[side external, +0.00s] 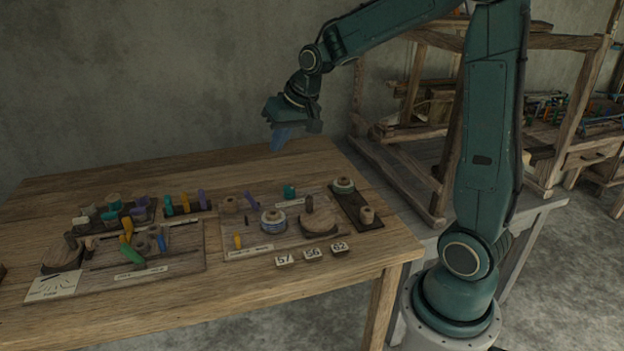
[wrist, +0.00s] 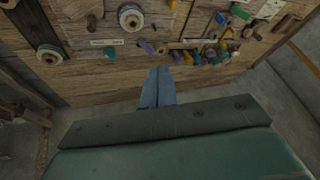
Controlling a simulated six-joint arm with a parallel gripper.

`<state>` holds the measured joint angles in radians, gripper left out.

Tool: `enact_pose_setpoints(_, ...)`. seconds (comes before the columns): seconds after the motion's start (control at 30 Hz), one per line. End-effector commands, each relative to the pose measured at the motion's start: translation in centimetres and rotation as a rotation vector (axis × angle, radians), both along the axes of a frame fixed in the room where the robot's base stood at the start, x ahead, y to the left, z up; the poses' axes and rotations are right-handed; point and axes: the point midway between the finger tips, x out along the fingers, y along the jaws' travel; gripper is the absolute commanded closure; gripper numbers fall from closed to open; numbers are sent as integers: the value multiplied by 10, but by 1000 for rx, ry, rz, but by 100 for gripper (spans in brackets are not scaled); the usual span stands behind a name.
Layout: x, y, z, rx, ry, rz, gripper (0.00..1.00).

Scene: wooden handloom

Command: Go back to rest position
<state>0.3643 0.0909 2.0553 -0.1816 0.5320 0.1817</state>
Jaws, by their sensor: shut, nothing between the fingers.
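My gripper (side external: 284,137) hangs above the back edge of the wooden table (side external: 330,290) in the side view, clear of everything on it. Its blue fingers point down and are shut with nothing between them. In the wrist view the closed fingers (wrist: 158,86) lie together at the middle, in front of the table edge. My arm reaches over from its base at the right, bent at the elbow.
Wooden boards hold spools and coloured pegs, among them a white-and-blue spool (side external: 273,221) and a round wooden block (side external: 319,222). Number tags (side external: 312,254) lie near the front edge. A wooden loom frame (side external: 440,130) stands behind my arm. The table's back left is bare.

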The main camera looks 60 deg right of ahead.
Motion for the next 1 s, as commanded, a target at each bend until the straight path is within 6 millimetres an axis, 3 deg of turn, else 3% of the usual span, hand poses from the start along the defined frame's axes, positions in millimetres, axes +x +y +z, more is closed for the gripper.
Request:
enact_pose_setpoints(0.2,-42,36,28,-46,-1,80,100)
enact_pose_setpoints(0.5,-104,73,50,-100,-1,180,100)
enact_pose_setpoints(1.0,-209,109,51,-171,-9,333,100)
